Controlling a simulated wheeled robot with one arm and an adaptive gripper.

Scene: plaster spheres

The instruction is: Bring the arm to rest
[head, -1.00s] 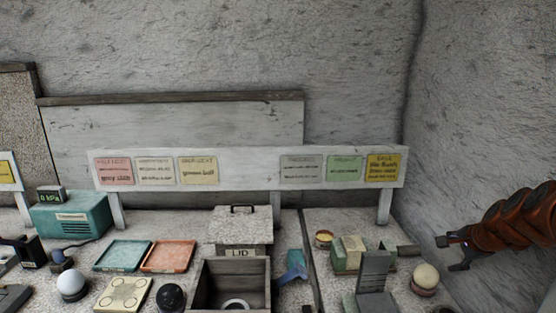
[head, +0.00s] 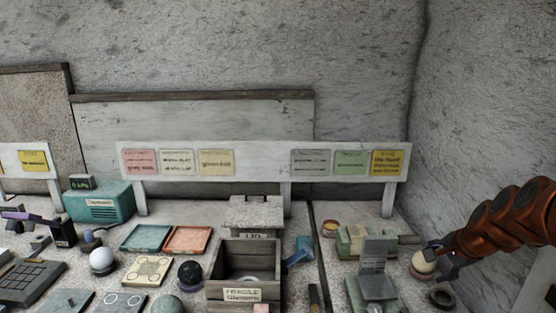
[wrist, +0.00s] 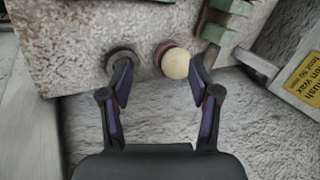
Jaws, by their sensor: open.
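My gripper (head: 442,256) is at the right of the head view, at the end of my orange arm. Its fingers are spread with nothing between them that I can see held. In the wrist view, my gripper (wrist: 161,72) hangs over the bench's edge. A cream ball (head: 423,263) on a reddish round stand is close by the fingers in the head view. In the wrist view the cream ball (wrist: 176,64) lies beyond the fingertips, nearer the right finger. I cannot tell the exact gap.
A dark ring (head: 442,298) lies near the ball. A grey upright plate (head: 375,262) stands left of it. An open wooden box (head: 245,262), a black ball (head: 190,273) and a white ball (head: 101,260) lie farther left. The rough wall (head: 480,110) closes the right side.

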